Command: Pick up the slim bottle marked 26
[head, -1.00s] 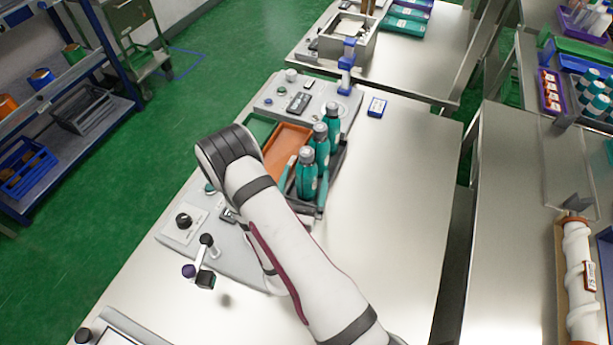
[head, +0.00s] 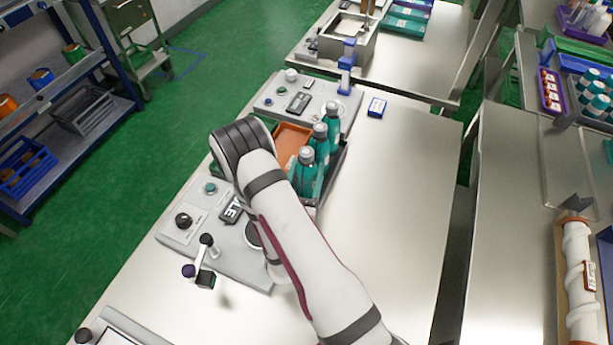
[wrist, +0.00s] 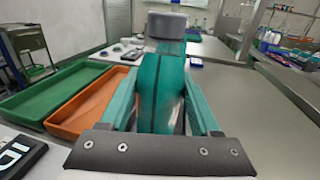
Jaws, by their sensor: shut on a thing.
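In the wrist view my gripper (wrist: 163,95) has its two teal fingers closed around a slim teal bottle (wrist: 161,75) with a grey cap. The bottle looks upright. No number can be read on it. In the head view several teal bottles with grey caps stand in a row in a dark holder (head: 342,160): a far one (head: 333,120), a middle one (head: 321,148) and a near one (head: 306,174). The held one seems to be the near one. I cannot tell whether the bottle is lifted.
An orange tray (wrist: 92,102) and a green tray (wrist: 40,98) lie left of the held bottle. A black sign (wrist: 22,157) is at the lower left. A control panel with a knob (head: 183,221) is nearer.

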